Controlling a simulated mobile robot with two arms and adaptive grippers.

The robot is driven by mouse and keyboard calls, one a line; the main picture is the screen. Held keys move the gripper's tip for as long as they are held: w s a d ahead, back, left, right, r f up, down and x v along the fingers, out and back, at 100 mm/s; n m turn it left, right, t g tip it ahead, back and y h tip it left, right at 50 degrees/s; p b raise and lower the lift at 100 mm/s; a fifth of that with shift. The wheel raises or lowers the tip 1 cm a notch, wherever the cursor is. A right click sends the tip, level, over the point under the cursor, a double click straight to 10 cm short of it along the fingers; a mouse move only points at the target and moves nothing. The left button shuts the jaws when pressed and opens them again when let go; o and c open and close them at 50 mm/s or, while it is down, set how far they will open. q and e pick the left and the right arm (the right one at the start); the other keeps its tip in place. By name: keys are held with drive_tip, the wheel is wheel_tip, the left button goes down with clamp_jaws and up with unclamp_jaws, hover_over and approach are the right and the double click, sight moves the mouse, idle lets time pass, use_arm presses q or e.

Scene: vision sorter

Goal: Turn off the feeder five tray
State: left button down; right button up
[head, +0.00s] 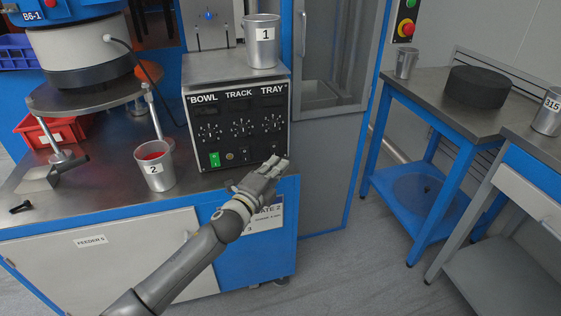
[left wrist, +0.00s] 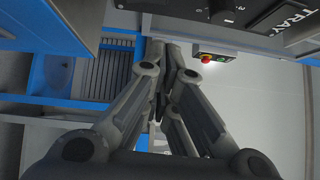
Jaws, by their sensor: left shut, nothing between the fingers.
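The feeder control box (head: 238,118) is black-fronted with BOWL, TRACK and TRAY columns, each with a dial. A green lit switch (head: 214,159) sits under BOWL. The TRAY dial (head: 273,124) is in the right column, and the switch area below it is partly hidden by my left gripper. My left gripper (head: 280,164) is shut and empty, at the lower right of the box front; whether it touches cannot be told. In the left wrist view the shut fingers (left wrist: 170,50) show below the box's TRAY corner (left wrist: 275,18). My right gripper is not in view.
Cup 1 (head: 262,42) stands on the box. Cup 2 (head: 154,166), with red contents, stands left of it on the bench. A FEEDER 5 label (head: 91,240) is on the cabinet. A bowl feeder (head: 80,50) is at the left. Another table (head: 440,100) stands right, beyond open floor.

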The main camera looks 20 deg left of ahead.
use_arm(q)
drive_tip(key=v, duration=0.7)
drive_tip(key=shift+s+a+r, duration=0.25)
drive_tip(key=shift+a+r, duration=0.05)
drive_tip(key=shift+a, duration=0.05)
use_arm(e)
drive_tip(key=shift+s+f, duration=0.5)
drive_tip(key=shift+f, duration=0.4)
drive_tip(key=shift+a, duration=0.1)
